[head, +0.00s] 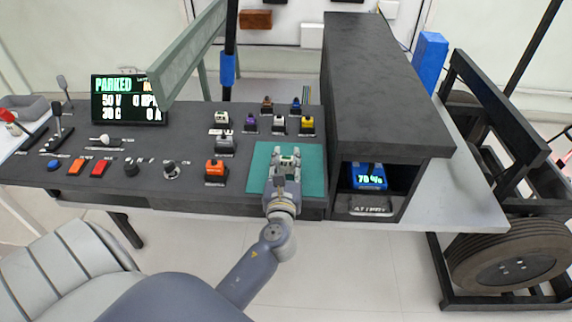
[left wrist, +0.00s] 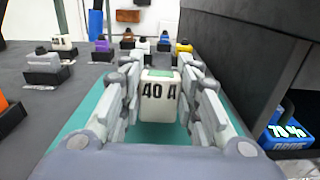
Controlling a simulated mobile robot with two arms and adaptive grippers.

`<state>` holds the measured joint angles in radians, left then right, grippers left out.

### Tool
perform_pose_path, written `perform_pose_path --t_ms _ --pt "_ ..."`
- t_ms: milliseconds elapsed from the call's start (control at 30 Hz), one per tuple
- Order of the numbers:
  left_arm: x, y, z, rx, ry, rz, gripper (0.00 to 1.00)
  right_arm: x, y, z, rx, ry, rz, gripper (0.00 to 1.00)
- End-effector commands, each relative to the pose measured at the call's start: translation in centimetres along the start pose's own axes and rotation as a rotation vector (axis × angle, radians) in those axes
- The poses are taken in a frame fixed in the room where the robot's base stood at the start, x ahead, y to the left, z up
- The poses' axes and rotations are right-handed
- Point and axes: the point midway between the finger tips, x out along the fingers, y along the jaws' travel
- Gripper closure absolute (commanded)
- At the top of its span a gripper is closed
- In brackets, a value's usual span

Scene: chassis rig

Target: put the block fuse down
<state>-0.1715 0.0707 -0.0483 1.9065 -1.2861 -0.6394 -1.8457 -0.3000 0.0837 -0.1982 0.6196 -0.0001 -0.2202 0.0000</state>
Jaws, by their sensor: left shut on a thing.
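The block fuse (left wrist: 160,98) is pale cream with a green top and the dark marking "40 A" in the left wrist view. It stands upright between the fingers of my left gripper (head: 287,163), which is shut on it. In the head view the fuse (head: 288,160) shows only as a small light patch between the fingers. The gripper and fuse are over the teal mat (head: 260,180) on the dark desk. I cannot tell whether the fuse's bottom touches the mat. My right gripper is not in view.
Several coloured fuses in dark holders stand behind and left of the mat, among them a yellow one (head: 307,121) and an orange one (head: 215,168). A tall dark housing (head: 375,80) with a blue battery (head: 368,177) borders the mat's right. Bare mat surrounds the gripper.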

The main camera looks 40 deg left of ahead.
Motion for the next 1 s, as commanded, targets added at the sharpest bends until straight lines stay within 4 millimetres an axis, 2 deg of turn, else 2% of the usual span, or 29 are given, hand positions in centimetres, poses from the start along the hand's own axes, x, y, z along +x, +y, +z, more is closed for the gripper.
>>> perform_pose_path --t_ms 67,467,500,567,967,1000 --pt "0.02 0.02 -0.76 0.0 0.0 0.0 0.97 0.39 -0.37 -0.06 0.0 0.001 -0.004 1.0" --pt "0.0 0.05 -1.19 -0.001 -0.001 0.0 0.97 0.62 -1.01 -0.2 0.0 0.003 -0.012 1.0" --pt "0.0 0.05 -1.04 -0.001 -0.001 0.0 0.61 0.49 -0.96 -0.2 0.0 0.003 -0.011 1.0" --pt "0.0 0.05 -1.04 -0.001 -0.001 0.0 0.5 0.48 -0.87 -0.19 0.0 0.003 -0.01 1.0" --pt "0.0 0.05 -0.45 -0.002 -0.002 0.0 0.5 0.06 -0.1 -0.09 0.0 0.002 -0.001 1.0" --pt "-0.47 0.03 -0.81 -0.001 0.001 -0.001 0.5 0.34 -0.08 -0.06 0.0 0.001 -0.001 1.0"
